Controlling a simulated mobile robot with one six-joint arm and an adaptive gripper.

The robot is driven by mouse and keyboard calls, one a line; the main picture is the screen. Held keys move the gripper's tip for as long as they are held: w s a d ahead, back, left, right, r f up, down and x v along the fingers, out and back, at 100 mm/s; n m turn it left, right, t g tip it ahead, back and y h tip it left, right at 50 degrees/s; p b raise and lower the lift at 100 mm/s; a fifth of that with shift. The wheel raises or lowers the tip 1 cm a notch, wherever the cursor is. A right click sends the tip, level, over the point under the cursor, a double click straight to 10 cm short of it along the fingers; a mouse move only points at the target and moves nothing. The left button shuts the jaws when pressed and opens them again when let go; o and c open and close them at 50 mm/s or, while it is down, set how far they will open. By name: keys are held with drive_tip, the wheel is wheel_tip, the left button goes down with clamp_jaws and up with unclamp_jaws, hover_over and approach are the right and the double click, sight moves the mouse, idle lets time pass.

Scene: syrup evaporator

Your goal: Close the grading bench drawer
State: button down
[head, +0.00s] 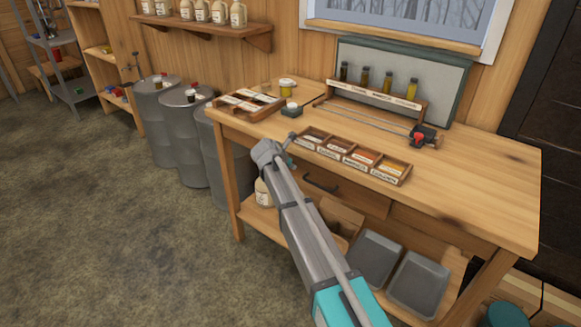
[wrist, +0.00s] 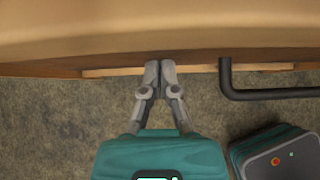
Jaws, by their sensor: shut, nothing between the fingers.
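The grading bench (head: 470,195) is a wooden table with its drawer (head: 352,193) under the top's front edge. The drawer has a dark bar handle (head: 320,185), which also shows in the wrist view (wrist: 270,94). In the wrist view a thin pale strip of the drawer (wrist: 105,73) shows past the bench edge; how far it stands out is hard to tell. My gripper (wrist: 160,65) is shut and empty, its fingertips at the drawer front, left of the handle. Contact cannot be made out. In the head view my arm partly hides the drawer's surroundings.
On the bench top stand a divided label tray (head: 350,158), a sample box (head: 246,104) and a rack of syrup bottles (head: 375,97). Grey pans (head: 418,284) lean on the lower shelf. Metal drums (head: 158,120) stand left of the bench. The floor (head: 110,235) at the left is clear.

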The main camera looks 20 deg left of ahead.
drive_tip(key=s+f+p+v, duration=0.2)
drive_tip(key=p+v, duration=0.5)
drive_tip(key=v, duration=0.5)
drive_tip(key=shift+s+a+r, duration=0.2)
drive_tip(key=shift+a+r, duration=0.05)
drive_tip(key=shift+a, duration=0.2)
